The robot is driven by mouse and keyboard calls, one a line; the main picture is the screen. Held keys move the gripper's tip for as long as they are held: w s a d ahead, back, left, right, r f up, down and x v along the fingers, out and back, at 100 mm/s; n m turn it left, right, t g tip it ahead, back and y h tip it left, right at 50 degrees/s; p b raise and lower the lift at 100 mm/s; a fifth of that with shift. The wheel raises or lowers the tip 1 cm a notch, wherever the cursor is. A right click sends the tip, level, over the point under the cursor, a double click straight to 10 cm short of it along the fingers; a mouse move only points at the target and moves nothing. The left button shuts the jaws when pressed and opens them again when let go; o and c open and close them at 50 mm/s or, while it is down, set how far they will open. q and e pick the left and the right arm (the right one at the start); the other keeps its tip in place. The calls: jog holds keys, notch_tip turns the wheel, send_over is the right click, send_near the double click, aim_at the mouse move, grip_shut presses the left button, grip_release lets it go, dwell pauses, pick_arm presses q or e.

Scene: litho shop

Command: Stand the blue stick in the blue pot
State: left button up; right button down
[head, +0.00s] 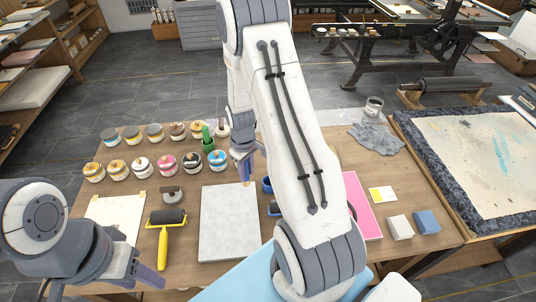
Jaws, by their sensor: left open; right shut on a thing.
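My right gripper (244,166) points down over the table, left of my large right arm. It is shut on a thin thing, apparently the blue stick, which is mostly hidden by the fingers. A small tan end (247,182) shows below them, above the grey slab's upper right edge. The blue pot (267,185) stands just right of this gripper, partly hidden by my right arm. The held thing looks apart from the pot. My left gripper (140,277) is open and empty at the lower left.
A green stick stands in a green pot (208,143) among several ink jars (142,166). A grey slab (230,225), a yellow-handled roller (165,230) and a white sheet (115,215) lie in front. A pink sheet (360,205) and two blocks (400,227) lie right of my arm.

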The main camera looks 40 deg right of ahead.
jog(key=s+d+n, duration=0.1)
jog(key=d+n, duration=0.1)
jog(key=d, duration=0.7)
jog(key=shift+d+f+b, duration=0.2)
jog(key=shift+f+b, duration=2.85)
jog(key=shift+f, duration=1.1)
jog(key=c, duration=0.5)
grip_release()
